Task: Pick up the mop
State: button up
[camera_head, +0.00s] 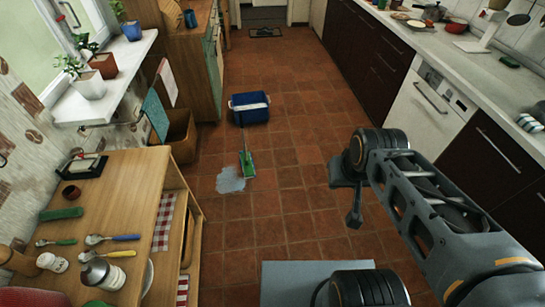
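The mop (247,163) is on the tiled floor in the middle distance, left of centre. Its green head lies flat on the tiles, and a thin dark handle rises from it towards a blue bucket (249,114). I cannot tell whether the handle touches the bucket. A pale wet puddle (230,181) lies just left of the head. My gripper (354,212) hangs at the end of my arm at the right, nearer to me and well apart from the mop. Its fingers are dark and small, so its opening does not show clearly.
A wooden table (125,205) with spoons and jars stands at the left front. A white window shelf (118,70) with potted plants and a wooden cabinet (175,50) line the left. Dark kitchen cabinets (375,70) and a dishwasher (425,112) line the right. The floor between is mostly clear.

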aim_at(244, 142)
jog(key=z, duration=0.35)
jog(key=i, duration=2.85)
jog(key=u, duration=4.2)
